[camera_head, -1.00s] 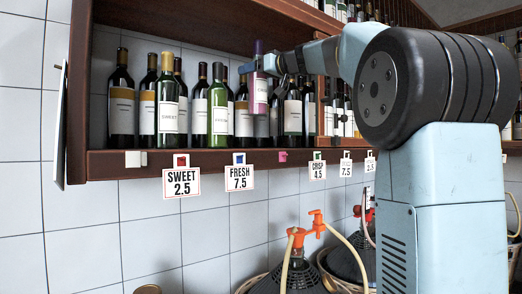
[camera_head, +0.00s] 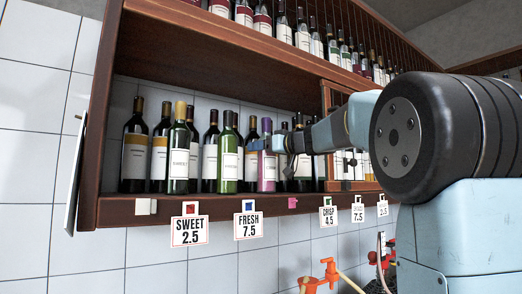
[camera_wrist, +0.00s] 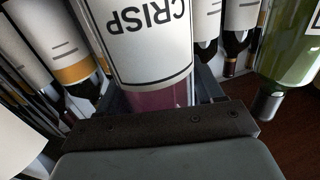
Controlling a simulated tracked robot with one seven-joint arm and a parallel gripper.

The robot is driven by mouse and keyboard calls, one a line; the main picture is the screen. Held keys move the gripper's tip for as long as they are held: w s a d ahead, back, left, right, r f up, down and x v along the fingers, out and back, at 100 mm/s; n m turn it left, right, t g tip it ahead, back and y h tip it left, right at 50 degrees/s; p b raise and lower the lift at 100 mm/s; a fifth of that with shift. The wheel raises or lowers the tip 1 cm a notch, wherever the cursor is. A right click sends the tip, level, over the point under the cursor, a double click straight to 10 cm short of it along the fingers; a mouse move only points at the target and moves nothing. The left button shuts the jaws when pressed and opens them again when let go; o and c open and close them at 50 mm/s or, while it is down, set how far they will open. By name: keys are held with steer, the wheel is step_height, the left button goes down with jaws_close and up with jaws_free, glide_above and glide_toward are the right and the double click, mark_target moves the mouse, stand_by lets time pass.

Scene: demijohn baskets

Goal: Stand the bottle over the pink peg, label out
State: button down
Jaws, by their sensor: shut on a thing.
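The held bottle (camera_head: 267,172) is purple with a white label, and it is upright on or just above the shelf board. The label faces out in the head view; in the wrist view the bottle's label (camera_wrist: 152,45) reads CRISP, upside down. My gripper (camera_head: 270,146) is shut around its purple upper part. The pink peg (camera_head: 292,203) is on the shelf's front edge, below and slightly right of the bottle in the picture. Whether the base touches the board is hard to tell.
A green bottle (camera_head: 228,165) stands close left, above the FRESH tag (camera_head: 248,225). A SWEET bottle (camera_head: 180,158) stands further left. Dark bottles stand behind and to the right. The shelf edge (camera_head: 120,212) carries a white peg (camera_head: 146,206) and a CRISP tag (camera_head: 328,216).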

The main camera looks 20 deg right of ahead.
steer(key=shift+f, duration=0.1)
steer(key=shift+c, duration=0.8)
jaws_free()
steer(key=v, duration=1.2)
steer(key=shift+s, duration=0.1)
